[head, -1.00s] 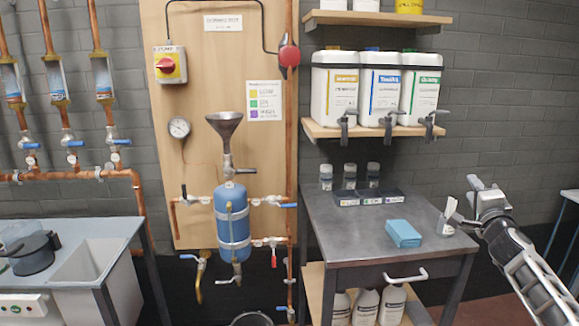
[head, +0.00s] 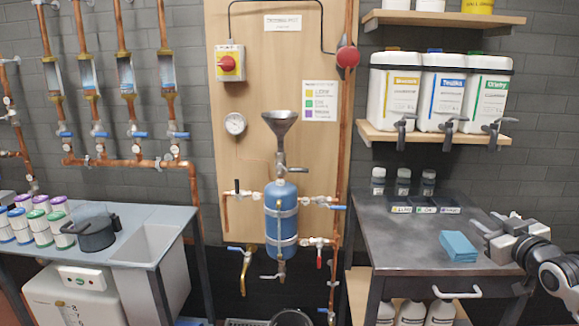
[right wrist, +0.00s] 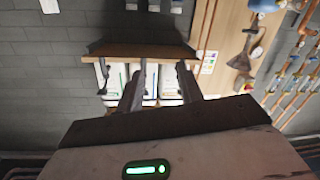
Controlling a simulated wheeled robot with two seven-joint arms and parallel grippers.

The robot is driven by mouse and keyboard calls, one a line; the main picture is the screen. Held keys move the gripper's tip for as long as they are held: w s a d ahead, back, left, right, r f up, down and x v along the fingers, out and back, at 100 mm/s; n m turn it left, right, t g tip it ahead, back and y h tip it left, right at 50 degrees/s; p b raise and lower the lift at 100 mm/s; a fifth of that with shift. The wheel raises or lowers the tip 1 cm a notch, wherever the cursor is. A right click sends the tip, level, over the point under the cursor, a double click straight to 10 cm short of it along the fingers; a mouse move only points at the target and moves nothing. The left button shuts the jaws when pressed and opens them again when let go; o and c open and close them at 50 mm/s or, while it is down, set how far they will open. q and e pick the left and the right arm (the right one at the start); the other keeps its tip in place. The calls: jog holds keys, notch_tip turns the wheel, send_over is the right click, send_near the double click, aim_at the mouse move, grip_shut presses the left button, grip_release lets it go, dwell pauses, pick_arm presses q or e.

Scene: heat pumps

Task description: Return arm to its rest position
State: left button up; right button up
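My right gripper (head: 483,222) is at the right of the head view, over the right part of the grey side table (head: 395,233). It is to the right of the blue block (head: 458,246), apart from it as far as I can tell. In the right wrist view the two dark fingers (right wrist: 160,88) stand apart with nothing between them, so it is open and empty. Part of my right arm (head: 562,280) shows at the lower right edge. My left arm and left gripper are not in view.
Small jars (head: 403,181) stand at the table's back behind a dark labelled rack (head: 424,206). White canisters with taps (head: 440,92) stand on the shelf above. A blue tank (head: 281,220) hangs on the wooden panel. A dark pot (head: 92,232) stands on the left bench.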

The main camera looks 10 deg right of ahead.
jog(key=s+d+n+g+h, duration=0.1)
jog(key=d+n+h, duration=0.2)
jog(key=d+h, duration=0.15)
jog(key=s+a+f+g+y, duration=0.25)
jog(key=s+a+f, duration=0.25)
jog(key=a+f, duration=0.55)
jog(key=s+a+f+g+y, duration=0.1)
jog(key=s+a+f+y, duration=0.3)
jog(key=a+f, duration=0.7)
jog(key=s+a+f+m+g+y, duration=0.1)
jog(key=s+a+f, duration=0.2)
jog(key=s+a, duration=0.6)
jog(key=s+a+f+m+g+y, duration=0.1)
jog(key=s+a+f, duration=0.3)
jog(key=s+a, duration=0.5)
jog(key=shift+s+a+m, duration=0.15)
jog(key=shift+m, duration=0.25)
